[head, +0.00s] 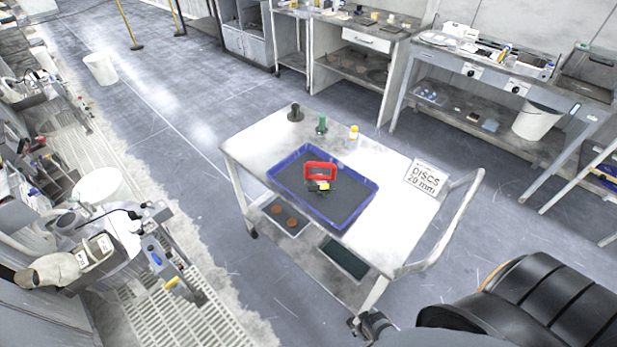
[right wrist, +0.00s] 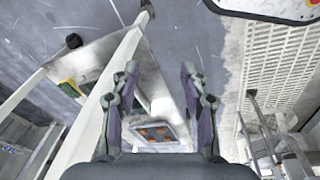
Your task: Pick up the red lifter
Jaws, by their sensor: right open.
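The red lifter (head: 320,170) is a red frame-shaped handle above a small black and yellow body. It stands inside the blue tray (head: 349,226), which has a dark floor and lies on the white cart top. My right gripper (right wrist: 159,78) shows in the right wrist view with its two fingers apart and nothing between them. It is away from the lifter, which I cannot make out in that view. My left gripper is not in view.
The cart (head: 245,145) also carries a dark, a green (head: 322,125) and a yellow-topped small item at its back edge, and a "DISCS 20 mm" sign (head: 426,177). Its push handle (head: 452,230) rises at the right. Reddish discs lie on the lower shelf.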

